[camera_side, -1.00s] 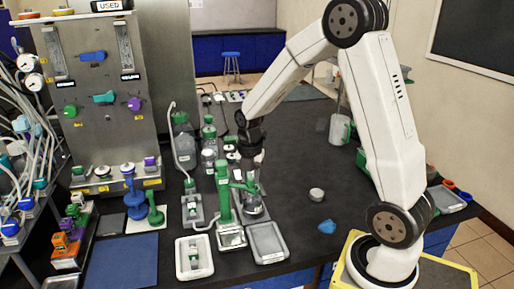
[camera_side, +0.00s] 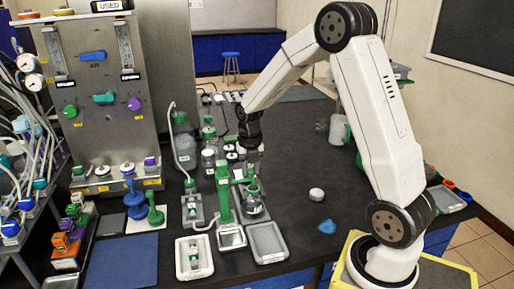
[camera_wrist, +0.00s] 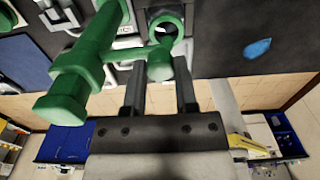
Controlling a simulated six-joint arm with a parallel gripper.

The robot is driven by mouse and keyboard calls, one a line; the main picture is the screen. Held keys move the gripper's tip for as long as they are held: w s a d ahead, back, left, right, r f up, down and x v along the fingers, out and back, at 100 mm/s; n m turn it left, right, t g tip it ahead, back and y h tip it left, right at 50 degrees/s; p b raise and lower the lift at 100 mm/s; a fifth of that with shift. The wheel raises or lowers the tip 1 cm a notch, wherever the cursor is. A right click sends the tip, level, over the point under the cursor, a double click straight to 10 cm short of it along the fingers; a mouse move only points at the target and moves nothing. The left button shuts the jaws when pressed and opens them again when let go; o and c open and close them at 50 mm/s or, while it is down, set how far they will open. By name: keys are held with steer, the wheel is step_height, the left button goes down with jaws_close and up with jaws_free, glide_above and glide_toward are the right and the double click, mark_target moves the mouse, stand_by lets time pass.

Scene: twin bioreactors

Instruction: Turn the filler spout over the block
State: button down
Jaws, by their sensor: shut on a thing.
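The green filler stands as an upright column (camera_side: 222,190) at the front middle of the bench. Its short green spout (camera_wrist: 159,64) sticks out sideways from the column, and its rounded end lies between my fingers in the wrist view. My gripper (camera_wrist: 160,88) is shut on the spout end; it also shows in the side view (camera_side: 252,165), just behind and right of the column. A glass flask with a green collar (camera_side: 252,203) stands in a grey block (camera_side: 257,217) to the right of the column. The collar (camera_wrist: 165,24) shows beside the spout end in the wrist view.
Green-capped bottles (camera_side: 184,150) stand behind left. A white cap (camera_side: 316,194) and a blue piece (camera_side: 326,227) lie to the right, where the bench is mostly clear.

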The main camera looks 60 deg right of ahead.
steer(key=shift+w+d+r, duration=0.1)
steer(key=shift+c, duration=1.9)
jaws_free()
steer(key=shift+r, duration=0.1)
steer(key=shift+r, duration=3.8)
steer(key=s+a+f+m+t, duration=0.1)
steer(key=s+a+f+m, duration=0.1)
steer(key=a+m, duration=0.3)
steer(key=s+a+f+m, duration=0.3)
steer(key=s+a+m, duration=0.2)
steer(key=m, duration=0.8)
steer(key=s+a+f+m+t, duration=0.1)
steer(key=s+a+m, duration=0.3)
steer(key=m, duration=0.5)
steer(key=shift+a+f+t, duration=0.3)
steer(key=shift+a+f, duration=0.6)
steer(key=shift+a, duration=0.05)
